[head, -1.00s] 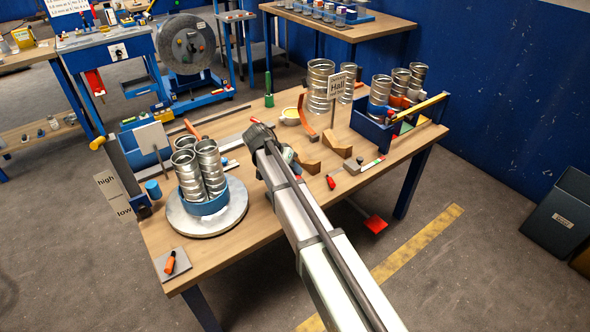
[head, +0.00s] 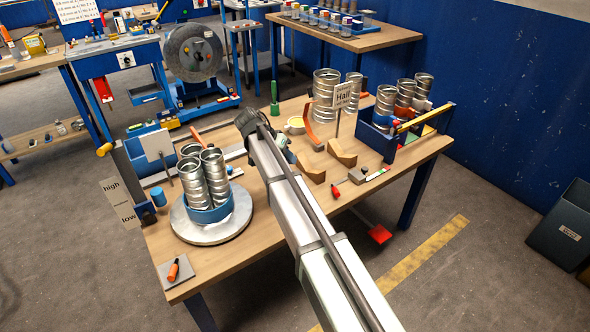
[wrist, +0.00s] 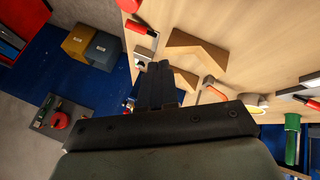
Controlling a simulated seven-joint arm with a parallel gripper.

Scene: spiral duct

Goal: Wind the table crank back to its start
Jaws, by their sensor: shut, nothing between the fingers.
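The worktable (head: 250,255) carries a high/low sign (head: 122,203) at its left edge. Beside the sign, a dark bar (head: 124,178) rises near a yellow knob (head: 104,149). This looks crank-like, but I cannot tell for certain that it is the table crank. My gripper (wrist: 158,85) is shut and empty in the wrist view, its dark fingers over the table. In the head view my arm largely hides it, around the middle of the table, well to the right of the yellow knob. No crank handle can be made out near the fingers.
Metal ducts stand on a round turntable (head: 240,218). Wooden V-blocks (wrist: 195,47) lie near my fingers, with a red-handled tool (wrist: 140,26) beyond. A "Half" sign (head: 343,95) and blue crate (head: 376,142) stand further right. A red pedal (head: 380,234) is below the table.

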